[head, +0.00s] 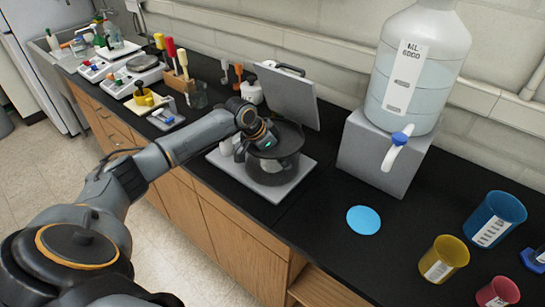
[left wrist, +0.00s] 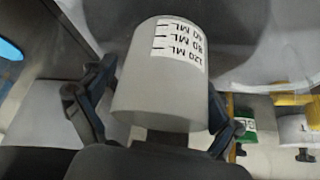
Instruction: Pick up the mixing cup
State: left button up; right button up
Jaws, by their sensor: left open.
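The mixing cup (left wrist: 155,90) is a whitish, translucent cup with a white label marked in ML. In the left wrist view it stands between the two dark fingers of my left gripper (left wrist: 160,118). The fingers are spread, one on each side of it, and I cannot tell whether either touches it. In the head view my left arm reaches to a dark, round-topped device on a pale square base (head: 296,182), and the hand hides most of what is in front of it. My right gripper is not in view.
A large water jug (head: 420,60) with a blue-capped spout stands on a grey block (head: 370,155) to the right. A blue disc (head: 363,220) lies on the black counter. Blue (head: 495,218), yellow (head: 443,258) and red (head: 497,293) cups stand at the right. Tools and scales crowd the left.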

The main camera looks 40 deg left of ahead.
pick_arm(q)
jog(key=c, duration=1)
jog(key=shift+c, duration=0.3)
jog(key=shift+r, duration=0.2)
